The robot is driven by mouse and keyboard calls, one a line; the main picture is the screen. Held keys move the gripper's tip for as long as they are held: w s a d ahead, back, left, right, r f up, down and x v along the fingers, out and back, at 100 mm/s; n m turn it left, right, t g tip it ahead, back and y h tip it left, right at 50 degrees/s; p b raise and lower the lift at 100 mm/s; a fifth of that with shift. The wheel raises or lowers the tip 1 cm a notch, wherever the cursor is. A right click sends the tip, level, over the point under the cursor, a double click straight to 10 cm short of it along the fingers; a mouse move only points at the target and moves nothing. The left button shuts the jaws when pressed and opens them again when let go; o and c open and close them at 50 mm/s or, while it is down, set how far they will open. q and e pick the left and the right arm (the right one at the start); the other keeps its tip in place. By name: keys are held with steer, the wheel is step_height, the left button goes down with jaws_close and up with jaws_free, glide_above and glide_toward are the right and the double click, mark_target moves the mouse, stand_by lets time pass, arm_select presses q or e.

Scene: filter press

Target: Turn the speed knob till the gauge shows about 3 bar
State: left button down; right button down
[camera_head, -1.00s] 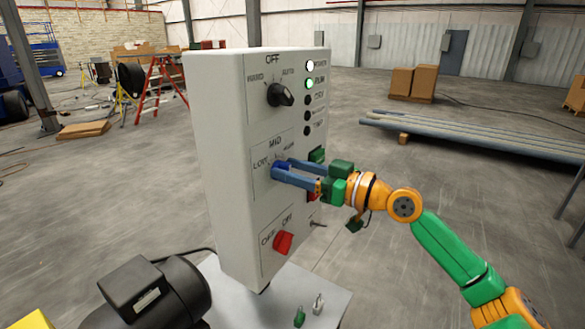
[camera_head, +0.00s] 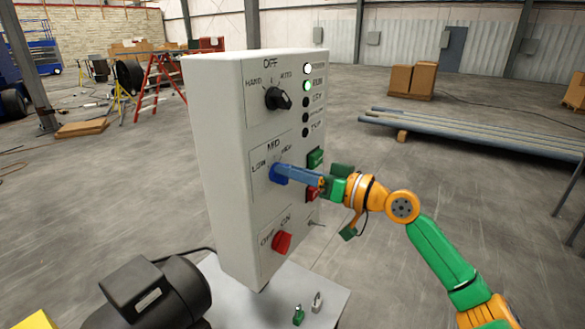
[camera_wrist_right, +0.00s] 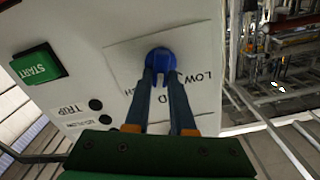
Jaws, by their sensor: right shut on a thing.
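The blue speed knob (camera_head: 276,175) is in the middle of the front of a grey control panel (camera_head: 228,205), between the LOW, MID and HIGH labels. My right gripper (camera_head: 286,174) reaches it from the right and is shut on it. In the right wrist view, the two fingers of the gripper (camera_wrist_right: 161,76) hold the sides of the blue knob (camera_wrist_right: 161,59). The fingers cover part of the label plate. No gauge shows in either view. My left gripper is not in view.
A black HAND/OFF/AUTO selector (camera_head: 277,98) is above and a red switch (camera_head: 281,242) below. A green START button (camera_wrist_right: 38,67) and a red button (camera_head: 312,193) sit close to the gripper. A dark motor (camera_head: 155,292) stands at lower left.

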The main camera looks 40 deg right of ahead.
steer(key=m+p, duration=0.1)
steer(key=m, duration=0.1)
steer(key=m+p, duration=0.1)
steer(key=m, duration=0.1)
steer(key=shift+d+m, duration=0.2)
steer(key=shift+m, duration=0.2)
steer(key=shift+f, duration=0.15)
steer(key=c, duration=0.8)
jaws_free()
steer(key=shift+w, duration=0.1)
steer(key=shift+o, duration=0.2)
steer(key=shift+a, duration=0.1)
steer(key=shift+w, duration=0.1)
steer(key=b+v, duration=0.4)
steer(key=v, duration=0.3)
